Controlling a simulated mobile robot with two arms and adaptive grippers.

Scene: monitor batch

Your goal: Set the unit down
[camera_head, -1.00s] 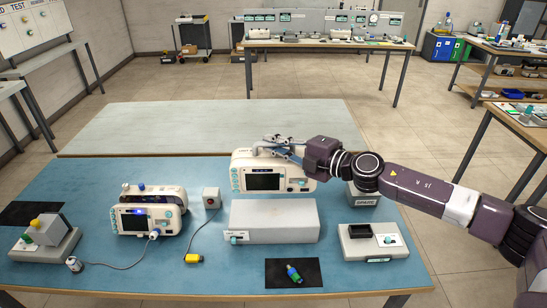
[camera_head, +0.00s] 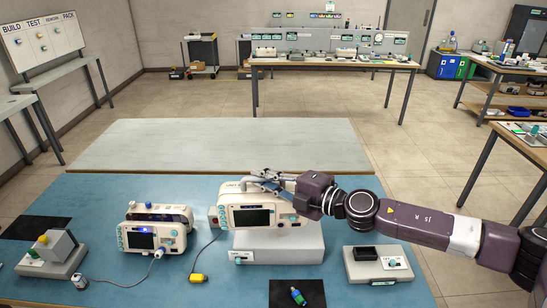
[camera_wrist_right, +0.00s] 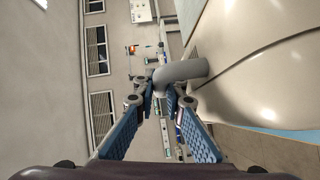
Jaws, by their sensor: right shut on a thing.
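A white monitor unit (camera_head: 238,217) with a dark screen and teal buttons is held by its top handle in my right gripper (camera_head: 266,182). In the wrist view the blue-sided fingers of the right gripper (camera_wrist_right: 165,92) close around the grey curved handle (camera_wrist_right: 182,73). The unit is upright over the left part of a grey box (camera_head: 300,243) and hides part of it. I cannot tell whether its underside touches the box. My left gripper is not in view.
A grey tester (camera_head: 378,265) stands at the right, and a black pad (camera_head: 283,291) with a blue-green connector (camera_head: 298,296) lies in front. A yellow plug (camera_head: 198,277) lies on a cable. A grey block fixture (camera_head: 60,250) stands at the left. The pale board (camera_head: 215,146) behind is clear.

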